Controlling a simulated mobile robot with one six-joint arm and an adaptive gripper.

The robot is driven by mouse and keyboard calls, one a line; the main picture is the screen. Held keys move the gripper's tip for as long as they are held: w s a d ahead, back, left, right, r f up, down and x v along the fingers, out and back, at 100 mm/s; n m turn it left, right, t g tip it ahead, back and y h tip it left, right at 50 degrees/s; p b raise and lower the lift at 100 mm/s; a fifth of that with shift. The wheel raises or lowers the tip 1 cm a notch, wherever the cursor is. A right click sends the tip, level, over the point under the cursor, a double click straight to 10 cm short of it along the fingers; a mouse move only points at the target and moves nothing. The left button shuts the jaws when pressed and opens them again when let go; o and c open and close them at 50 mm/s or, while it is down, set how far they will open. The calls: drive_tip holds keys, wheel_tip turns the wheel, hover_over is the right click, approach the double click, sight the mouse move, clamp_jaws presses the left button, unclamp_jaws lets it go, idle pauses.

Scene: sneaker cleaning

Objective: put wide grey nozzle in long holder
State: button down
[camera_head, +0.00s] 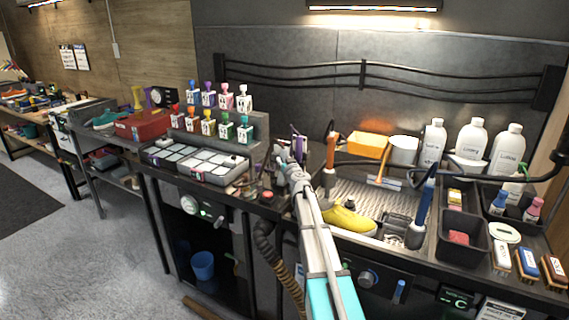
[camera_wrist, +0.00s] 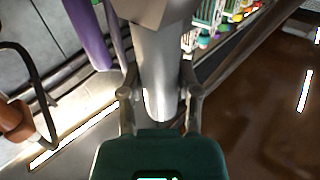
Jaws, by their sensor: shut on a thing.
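My gripper (camera_head: 284,162) is over the dark bench, left of the wash basin, at the end of my outstretched arm. In the wrist view my gripper (camera_wrist: 160,97) is shut around the grey tube of the wide grey nozzle (camera_wrist: 157,65). The tube flares into a broader part at the top edge of that view, where it is cut off. In the head view the nozzle is too small to tell from my gripper. A purple upright tool (camera_wrist: 88,35) stands left of the nozzle; it also shows in the head view (camera_head: 298,143). I cannot clearly make out the long holder.
An orange-handled tool (camera_head: 330,150) stands right of my gripper. A yellow shoe (camera_head: 348,220) lies in the basin. A tray with pale compartments (camera_head: 190,160) and several small coloured bottles (camera_head: 226,97) stand to the left. Large white bottles (camera_head: 471,140) stand at right.

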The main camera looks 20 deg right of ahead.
drive_tip(key=shift+f, duration=0.15)
drive_tip(key=shift+c, duration=1.5)
unclamp_jaws()
drive_tip(key=s, duration=0.7)
drive_tip(key=shift+s+a, duration=0.25)
drive_tip(key=shift+a, duration=0.2)
